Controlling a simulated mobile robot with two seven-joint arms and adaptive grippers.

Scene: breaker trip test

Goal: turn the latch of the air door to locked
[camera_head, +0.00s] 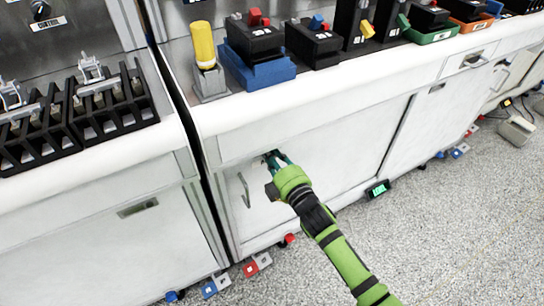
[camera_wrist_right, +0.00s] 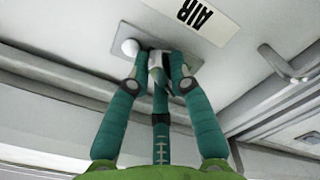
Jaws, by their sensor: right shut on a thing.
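The air door (camera_head: 345,140) is a white cabinet front below the counter. Its latch (camera_wrist_right: 155,60) is a small grey metal piece on a plate beside the AIR label (camera_wrist_right: 195,14), which appears upside down in the right wrist view. My right gripper (camera_head: 276,160) reaches the door's upper left part, and its green fingers (camera_wrist_right: 158,62) are shut around the latch. The fingers hide much of the latch, so I cannot tell its exact angle. A pale round knob (camera_wrist_right: 130,47) sits beside it on the plate. My left gripper is not in view.
A bar handle (camera_head: 244,190) is on the cabinet front left of my gripper. The counter above carries a yellow cylinder (camera_head: 203,45) and several black breaker blocks. A small device with a green display (camera_head: 377,189) is at the door's foot. The speckled floor at right is mostly clear.

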